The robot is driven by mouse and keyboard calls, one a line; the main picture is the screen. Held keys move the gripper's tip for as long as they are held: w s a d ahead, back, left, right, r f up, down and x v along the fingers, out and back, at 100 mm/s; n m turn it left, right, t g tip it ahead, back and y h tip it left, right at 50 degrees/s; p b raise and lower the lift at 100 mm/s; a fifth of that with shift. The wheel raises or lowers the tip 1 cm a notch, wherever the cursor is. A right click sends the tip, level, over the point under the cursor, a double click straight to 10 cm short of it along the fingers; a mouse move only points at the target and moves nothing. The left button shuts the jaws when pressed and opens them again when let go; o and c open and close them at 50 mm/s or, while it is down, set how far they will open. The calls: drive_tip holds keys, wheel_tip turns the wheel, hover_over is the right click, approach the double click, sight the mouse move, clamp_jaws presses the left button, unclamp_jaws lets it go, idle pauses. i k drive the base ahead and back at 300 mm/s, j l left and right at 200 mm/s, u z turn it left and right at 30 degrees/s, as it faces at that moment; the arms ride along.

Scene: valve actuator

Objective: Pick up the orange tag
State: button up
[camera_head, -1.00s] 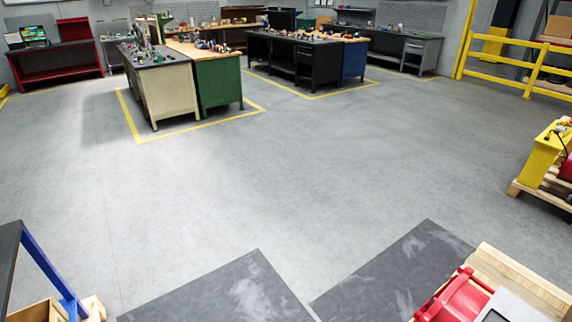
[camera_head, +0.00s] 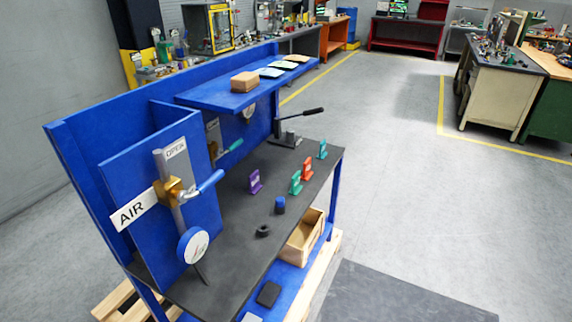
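The orange tag (camera_head: 308,168) stands upright on the black top of the blue workbench (camera_head: 230,240), near its right edge. It looks red-orange and is small here. A green tag (camera_head: 296,183) stands just in front of it. A teal tag (camera_head: 322,150) stands behind it near the far right corner. A purple tag (camera_head: 254,181) stands further left. My gripper is not in view.
A blue panel on the left carries a pipe, a blue-handled valve (camera_head: 205,184) and a gauge (camera_head: 193,245). A blue shelf (camera_head: 215,97) overhangs the back. A blue cylinder (camera_head: 280,205) and black ring (camera_head: 263,231) sit near the front. Floor on the right is clear.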

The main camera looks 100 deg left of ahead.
sight(306, 173)
drive_tip(key=u, duration=3.2)
drive_tip(key=i+l+u, duration=0.15)
drive_tip(key=i+l, duration=0.55)
drive_tip(key=i, duration=0.25)
drive_tip(key=i+l+u, duration=0.15)
drive_tip(key=i+l, duration=0.7)
